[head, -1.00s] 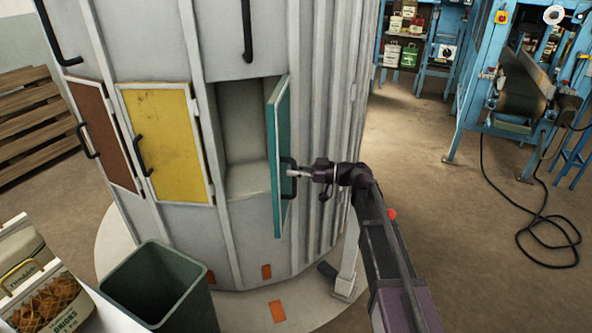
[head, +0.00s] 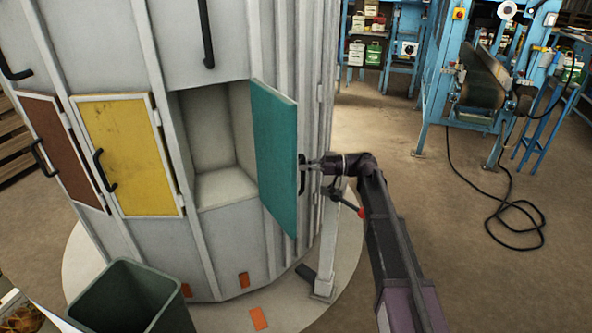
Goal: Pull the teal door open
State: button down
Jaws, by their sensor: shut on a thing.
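The teal door (head: 275,155) stands wide open on the round pale grey cabinet, swung out to the right of its compartment. Its inner face is toward me. The compartment (head: 215,130) behind it shows open and looks empty. The door's dark handle (head: 303,174) is on the door's far side, at its right edge, and is partly hidden. My gripper (head: 308,164) is shut on this handle from the right. My dark arm reaches up to it from the lower right.
A yellow door (head: 125,155) and a brown door (head: 62,150) are closed to the left. A dark green bin (head: 135,300) stands at the front left. A grey post (head: 328,255) with a red-tipped lever is close to my arm. Open floor lies to the right, before a blue machine (head: 490,90).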

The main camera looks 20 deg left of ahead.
jog(key=shift+w+d, duration=0.15)
jog(key=shift+w, duration=0.3)
jog(key=c, duration=0.6)
grip_release()
jog(key=shift+d, duration=0.15)
jog(key=v, duration=1.1)
jog(key=shift+d, duration=0.35)
jog(key=shift+w, duration=0.15)
